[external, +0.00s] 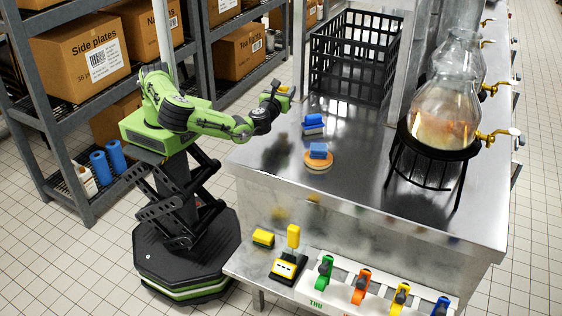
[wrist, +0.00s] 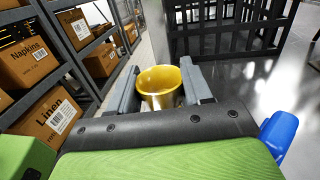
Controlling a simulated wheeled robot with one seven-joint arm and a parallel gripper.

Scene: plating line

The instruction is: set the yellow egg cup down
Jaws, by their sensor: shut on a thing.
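The yellow egg cup (wrist: 162,88) sits between the two fingers of my gripper (wrist: 160,92) in the wrist view, its open rim facing up toward the camera. The fingers are shut on it. In the external view my gripper (external: 277,98) is at the left edge of the steel counter (external: 350,190), above its surface, and a bit of yellow (external: 283,88) shows at its tip. The cup's base is hidden by the gripper.
A black crate (external: 350,60) stands behind, a glass dispenser (external: 445,105) on the right. Counter between crate and dispenser is bare. Shelves (external: 60,100) stand left.

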